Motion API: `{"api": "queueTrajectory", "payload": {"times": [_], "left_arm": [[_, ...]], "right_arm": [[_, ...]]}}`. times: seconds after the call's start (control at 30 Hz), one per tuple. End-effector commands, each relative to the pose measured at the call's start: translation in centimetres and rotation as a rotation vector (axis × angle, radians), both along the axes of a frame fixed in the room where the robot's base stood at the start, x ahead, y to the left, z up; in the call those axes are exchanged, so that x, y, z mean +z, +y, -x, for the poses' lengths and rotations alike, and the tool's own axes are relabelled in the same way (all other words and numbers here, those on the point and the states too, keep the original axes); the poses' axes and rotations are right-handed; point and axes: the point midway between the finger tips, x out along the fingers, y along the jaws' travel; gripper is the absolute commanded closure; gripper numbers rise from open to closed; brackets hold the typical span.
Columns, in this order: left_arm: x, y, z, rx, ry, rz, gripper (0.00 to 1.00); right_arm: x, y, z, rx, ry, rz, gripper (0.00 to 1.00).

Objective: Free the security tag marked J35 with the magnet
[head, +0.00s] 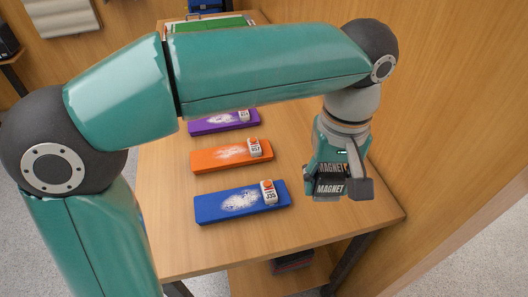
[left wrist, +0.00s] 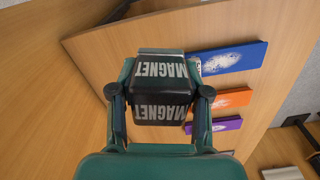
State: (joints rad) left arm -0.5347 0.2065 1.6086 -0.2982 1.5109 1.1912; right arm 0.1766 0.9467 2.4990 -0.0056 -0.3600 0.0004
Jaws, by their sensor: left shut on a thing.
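My left gripper (head: 338,184) is shut on a black block lettered MAGNET (head: 329,188), held above the right side of the table; the magnet (left wrist: 160,96) fills the space between the fingers in the left wrist view. A white tag with an orange top (head: 268,191) sits on the right end of a blue box (head: 238,202); its small label seems to read J35. The magnet is to the right of this tag and apart from it. My right gripper is not in view.
An orange box (head: 218,156) with its own tag (head: 254,148) and a purple box (head: 212,124) with a tag (head: 243,115) lie behind the blue one. A green item (head: 210,23) is farther back. A wooden wall (head: 450,100) stands close at the right. The front tabletop (head: 220,250) is clear.

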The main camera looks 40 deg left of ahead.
Motion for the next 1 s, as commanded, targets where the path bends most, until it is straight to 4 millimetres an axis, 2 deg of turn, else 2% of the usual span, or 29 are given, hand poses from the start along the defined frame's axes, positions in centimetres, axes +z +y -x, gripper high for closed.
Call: {"api": "queueTrajectory", "payload": {"times": [0.17,0.33,0.5,0.6,0.73,1.0], "left_arm": [[-2.0,3.5,-1.9,0.067,0.004,0.003,0.80],[-4.5,8.3,-3.8,0.151,0.005,0.005,0.80],[-6.6,12.5,-4.7,0.217,0.005,0.001,0.80],[-7.4,14.1,-4.9,0.239,0.004,-0.002,0.80],[-8.0,15.1,-5.0,0.252,0.003,-0.003,0.80],[-9.8,15.1,-5.0,0.252,0.002,-0.004,0.80]], "right_arm": [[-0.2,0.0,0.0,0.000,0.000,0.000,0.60],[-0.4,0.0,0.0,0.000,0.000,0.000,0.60],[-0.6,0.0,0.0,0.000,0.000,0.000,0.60],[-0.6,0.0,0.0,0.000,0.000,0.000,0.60],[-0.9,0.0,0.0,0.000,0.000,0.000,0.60],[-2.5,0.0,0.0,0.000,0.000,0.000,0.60]]}}
